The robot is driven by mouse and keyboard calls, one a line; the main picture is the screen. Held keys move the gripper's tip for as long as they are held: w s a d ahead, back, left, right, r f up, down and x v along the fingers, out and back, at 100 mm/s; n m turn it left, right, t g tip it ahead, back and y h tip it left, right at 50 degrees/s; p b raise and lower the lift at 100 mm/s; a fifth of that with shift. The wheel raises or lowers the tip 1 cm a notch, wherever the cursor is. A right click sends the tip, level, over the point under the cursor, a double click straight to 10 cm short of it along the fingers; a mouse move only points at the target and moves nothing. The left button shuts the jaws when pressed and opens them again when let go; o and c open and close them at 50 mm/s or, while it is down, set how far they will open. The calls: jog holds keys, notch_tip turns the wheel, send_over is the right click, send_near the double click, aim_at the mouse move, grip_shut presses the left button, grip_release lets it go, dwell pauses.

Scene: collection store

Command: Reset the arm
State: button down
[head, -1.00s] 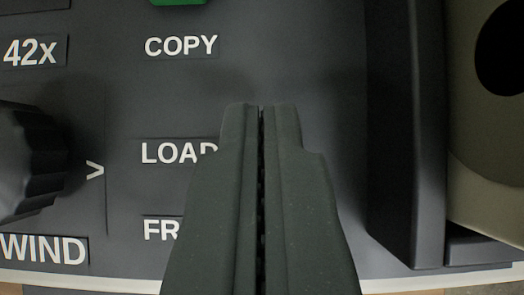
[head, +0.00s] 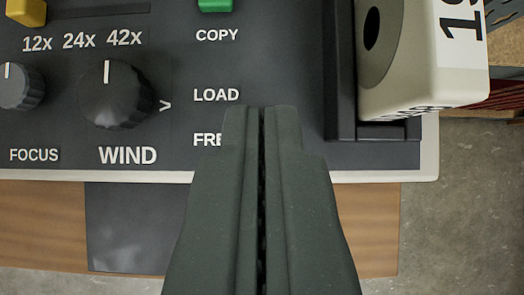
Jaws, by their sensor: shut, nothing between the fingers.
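My gripper (head: 262,112) is shut and empty, pointing up the picture in the head view. Its fingertips appear over the dark control panel (head: 285,60), just below and right of the LOAD label. The fingers hide part of the label that starts with FRE. I cannot tell how high the fingertips are above the panel.
The panel carries a WIND knob (head: 118,93), a FOCUS knob (head: 18,85), a green COPY button (head: 215,4) and a yellow slider (head: 22,10). A cream box (head: 425,85) stands at the right in a black holder (head: 340,70). A wooden table edge (head: 40,225) and bare floor (head: 465,210) lie below.

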jog(key=s+r+t, duration=0.2)
jog(key=r, duration=1)
jog(key=s+r+t, duration=0.2)
jog(key=s+r, duration=0.1)
jog(key=r, duration=0.9)
jog(key=s+r+t, duration=0.1)
jog(key=s+r, duration=0.5)
jog(key=r, duration=0.4)
jog(key=s+r+t, duration=0.2)
jog(key=s+r, duration=0.4)
jog(key=r, duration=0.4)
jog(key=shift+s+a+t, duration=0.2)
jog(key=shift+s+t, duration=0.1)
jog(key=shift+s, duration=0.1)
